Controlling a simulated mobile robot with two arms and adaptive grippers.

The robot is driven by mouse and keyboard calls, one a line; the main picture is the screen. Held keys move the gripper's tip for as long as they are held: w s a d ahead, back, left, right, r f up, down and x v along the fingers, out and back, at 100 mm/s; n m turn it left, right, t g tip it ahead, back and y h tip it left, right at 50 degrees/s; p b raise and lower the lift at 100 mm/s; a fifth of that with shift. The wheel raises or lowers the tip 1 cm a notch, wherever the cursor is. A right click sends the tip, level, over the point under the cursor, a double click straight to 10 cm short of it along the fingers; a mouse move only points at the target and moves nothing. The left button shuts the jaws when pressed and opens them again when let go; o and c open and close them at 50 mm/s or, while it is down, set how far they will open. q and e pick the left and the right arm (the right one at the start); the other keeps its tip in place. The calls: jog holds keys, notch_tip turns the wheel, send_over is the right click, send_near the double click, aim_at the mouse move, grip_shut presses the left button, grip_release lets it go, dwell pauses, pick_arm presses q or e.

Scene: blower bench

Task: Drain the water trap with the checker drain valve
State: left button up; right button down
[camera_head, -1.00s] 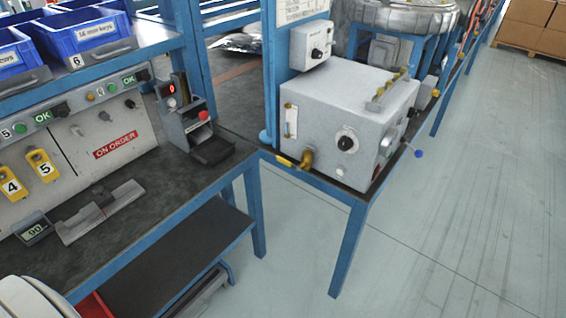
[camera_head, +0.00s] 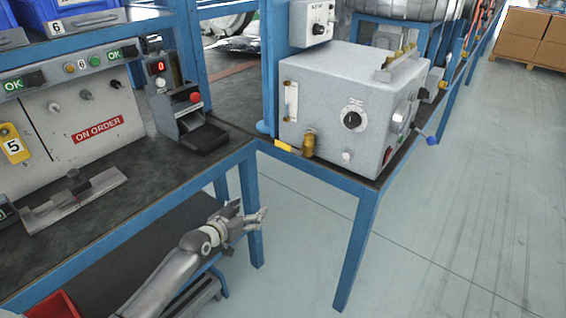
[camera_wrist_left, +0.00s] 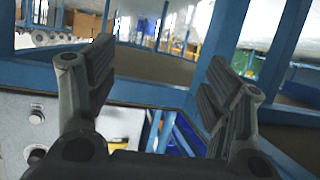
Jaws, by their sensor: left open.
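The checker is a grey box (camera_head: 340,100) on the blue-framed bench. Its brass drain valve (camera_head: 307,144) with a yellow lever (camera_head: 288,147) sits low at the left of its front face, lever pointing left. Above the valve is a narrow upright sight tube (camera_head: 291,101), apparently the water trap; its water level is too small to tell. My left gripper (camera_head: 248,214) is open and empty, below and left of the valve, apart from it, in front of a bench leg. In the left wrist view its two fingers (camera_wrist_left: 158,75) stand wide apart with nothing between. My right gripper is not in view.
A small tester with a red button (camera_head: 188,110) stands left of the checker. A blue-ended handle (camera_head: 432,139) sticks out at the checker's right. The bench's blue front edge (camera_head: 315,173) runs below the valve. The floor (camera_head: 470,220) at the right is clear.

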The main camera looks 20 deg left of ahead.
pick_arm(q)
notch_tip(320, 180, up, 11)
jog(key=w+d+m+t+h+b, duration=0.1)
jog(key=w+d+t+h+b, duration=0.1)
jog(key=b, duration=0.1)
jog(key=m+t+h, duration=0.1)
jog(key=t, duration=0.1)
send_near(282, 146)
jog(key=b+x, duration=0.1)
jog(key=x, duration=0.8)
jog(key=shift+w+b, duration=0.1)
jog(key=shift+b, duration=0.2)
jog(key=shift+w+d, duration=0.2)
jog(key=shift+w, duration=0.4)
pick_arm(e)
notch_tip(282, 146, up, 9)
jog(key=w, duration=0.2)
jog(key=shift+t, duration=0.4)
pick_arm(q)
jog(key=c, duration=1.5)
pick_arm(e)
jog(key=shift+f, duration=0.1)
